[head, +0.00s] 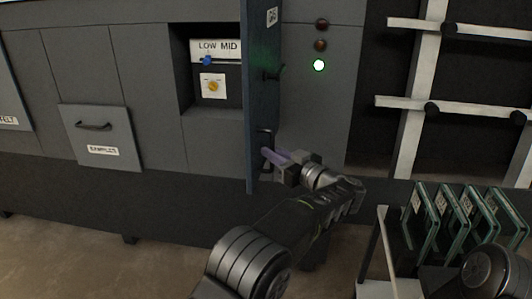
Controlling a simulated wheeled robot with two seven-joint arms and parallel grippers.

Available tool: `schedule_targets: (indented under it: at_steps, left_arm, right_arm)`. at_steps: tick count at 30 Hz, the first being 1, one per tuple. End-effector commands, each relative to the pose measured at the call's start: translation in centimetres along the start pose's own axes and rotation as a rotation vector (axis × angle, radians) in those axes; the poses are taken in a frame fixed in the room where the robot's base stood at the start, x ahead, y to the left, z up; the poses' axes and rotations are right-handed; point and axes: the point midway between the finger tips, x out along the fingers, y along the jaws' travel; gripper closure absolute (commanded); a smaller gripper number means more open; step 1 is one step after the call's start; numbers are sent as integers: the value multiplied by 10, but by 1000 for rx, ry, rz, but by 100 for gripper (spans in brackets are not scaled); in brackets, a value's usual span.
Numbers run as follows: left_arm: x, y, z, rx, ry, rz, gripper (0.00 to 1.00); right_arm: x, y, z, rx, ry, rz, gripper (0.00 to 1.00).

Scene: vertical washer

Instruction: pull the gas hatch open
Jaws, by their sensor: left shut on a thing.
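The gas hatch (260,105) is a dark blue panel with a "GAS" label near its top. It stands swung out from the grey cabinet and shows nearly edge-on. Behind it to the left is an opening with a "LOW MID" panel (217,50), a blue knob and a yellow dial. My left gripper (273,156) is at the lower right of the hatch, shut on its dark handle (265,137). The fingers partly cover the handle. My right gripper is not in view.
A "SAMPLES" drawer (98,132) is at the left. Two dark lamps and a lit green lamp (319,65) are right of the hatch. A rack with several green-edged plates (447,212) stands at the lower right, below white rails (410,105). Floor at the lower left is clear.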

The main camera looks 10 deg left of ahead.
Motion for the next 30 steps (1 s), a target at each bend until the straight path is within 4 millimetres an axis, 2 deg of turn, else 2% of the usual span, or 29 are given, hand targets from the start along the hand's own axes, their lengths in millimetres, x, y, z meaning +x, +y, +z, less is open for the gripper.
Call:
schedule_targets:
  at_steps: [10,11,18,26,30]
  left_arm:
    - [2,1,-4,-2,6,2,100]
    - [2,1,-4,-2,6,2,87]
    - [1,1,-3,-2,4,1,67]
    - [0,1,-2,-1,2,0,66]
    - [-7,2,-1,-1,4,3,66]
  right_arm:
    - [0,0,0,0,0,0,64]
    - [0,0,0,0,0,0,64]
    - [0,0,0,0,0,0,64]
    - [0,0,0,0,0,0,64]
    - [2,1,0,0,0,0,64]
